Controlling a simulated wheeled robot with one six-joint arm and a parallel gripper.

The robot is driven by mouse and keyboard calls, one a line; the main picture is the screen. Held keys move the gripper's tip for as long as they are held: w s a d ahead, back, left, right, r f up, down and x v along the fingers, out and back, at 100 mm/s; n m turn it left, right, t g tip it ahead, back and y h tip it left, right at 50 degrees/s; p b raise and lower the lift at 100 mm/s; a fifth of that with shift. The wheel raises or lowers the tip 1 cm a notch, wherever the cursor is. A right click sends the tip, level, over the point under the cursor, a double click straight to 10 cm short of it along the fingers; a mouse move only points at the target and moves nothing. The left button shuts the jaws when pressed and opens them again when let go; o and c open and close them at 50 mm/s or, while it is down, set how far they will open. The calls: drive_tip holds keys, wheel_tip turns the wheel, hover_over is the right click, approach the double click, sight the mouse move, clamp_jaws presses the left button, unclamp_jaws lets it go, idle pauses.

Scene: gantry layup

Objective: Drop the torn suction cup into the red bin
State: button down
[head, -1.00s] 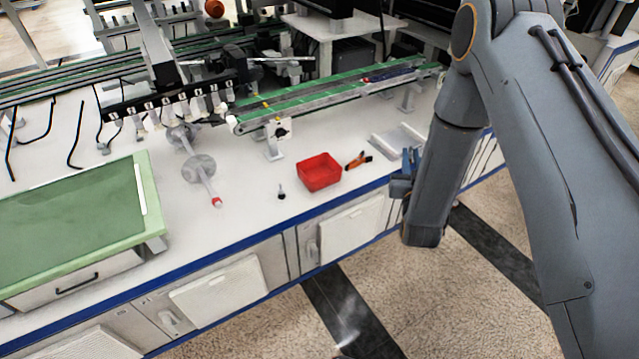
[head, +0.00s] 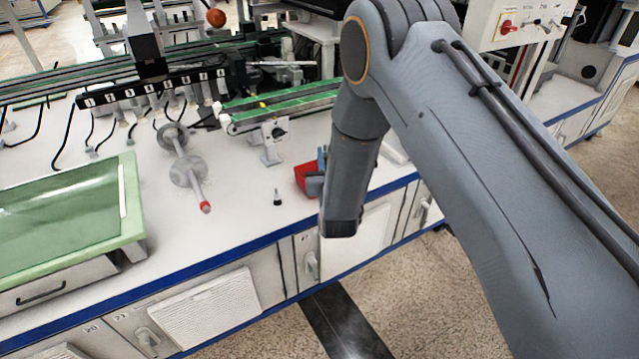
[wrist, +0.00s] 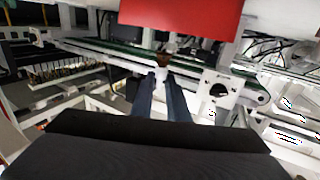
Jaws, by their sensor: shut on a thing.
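The red bin (head: 303,179) sits on the white bench in the head view, partly hidden behind my arm and gripper. It also seems to be the large red surface at the top of the wrist view (wrist: 180,14). My gripper (head: 316,180) is at the bin's right side in the head view; I cannot tell if it is over it. In the wrist view its two dark fingers (wrist: 163,74) are shut on a small brown cup-like piece, the torn suction cup (wrist: 164,60). Any tear is too small to see.
A small dark upright fitting (head: 277,198) stands left of the bin. A grey rod with discs and a red tip (head: 188,172) lies farther left. The green conveyor (head: 280,112) and a dial box (head: 275,132) are behind. The bench front is mostly clear.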

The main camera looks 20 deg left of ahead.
drive_tip(key=shift+f+b, duration=1.3)
drive_tip(key=shift+f, duration=0.9)
drive_tip(key=c, duration=1.6)
unclamp_jaws()
drive_tip(key=shift+c, duration=0.2)
drive_tip(key=shift+v, duration=3.85)
drive_tip(key=shift+d+r, duration=0.1)
